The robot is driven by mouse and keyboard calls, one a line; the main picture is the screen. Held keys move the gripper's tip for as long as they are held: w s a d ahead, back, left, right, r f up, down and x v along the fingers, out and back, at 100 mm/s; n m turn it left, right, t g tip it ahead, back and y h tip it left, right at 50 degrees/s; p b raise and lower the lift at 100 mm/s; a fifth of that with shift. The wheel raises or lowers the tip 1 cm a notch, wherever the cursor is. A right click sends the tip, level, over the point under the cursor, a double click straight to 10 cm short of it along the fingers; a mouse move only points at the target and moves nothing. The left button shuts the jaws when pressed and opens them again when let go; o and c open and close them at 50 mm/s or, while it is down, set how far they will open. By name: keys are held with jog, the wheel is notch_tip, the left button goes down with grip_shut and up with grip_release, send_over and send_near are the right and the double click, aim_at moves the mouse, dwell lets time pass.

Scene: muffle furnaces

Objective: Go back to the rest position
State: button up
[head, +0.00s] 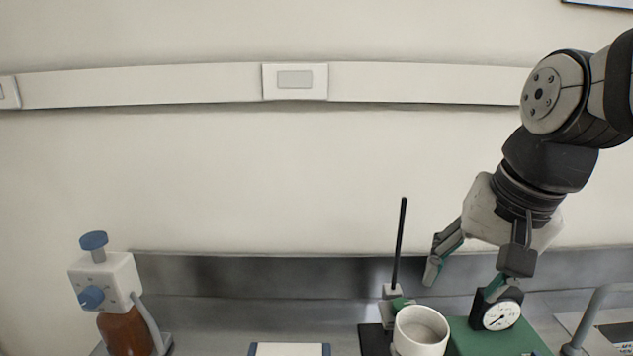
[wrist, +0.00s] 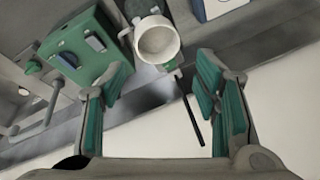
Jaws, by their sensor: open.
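My gripper (head: 468,278) is open and empty in the head view, at the right, above the back of the bench. In the wrist view, my gripper (wrist: 165,95) shows its two green-padded fingers spread wide, with nothing held between them. A white cup (head: 421,333) stands below and to the left of the gripper in the head view. The cup (wrist: 157,42) also shows in the wrist view, beyond the fingertips and apart from them. No marker for a rest position is in view.
A green device (head: 510,341) with a round dial (head: 501,315) sits under the gripper. A thin black rod (head: 399,243) stands upright beside the cup. A brown bottle with a dispenser (head: 107,277) stands at the left.

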jog(key=s+f+n+t+h, duration=0.1)
jog(key=s+n+t, duration=0.1)
jog(key=s+n, duration=0.3)
jog(key=shift+s+f, duration=0.25)
jog(key=shift+s, duration=1.95)
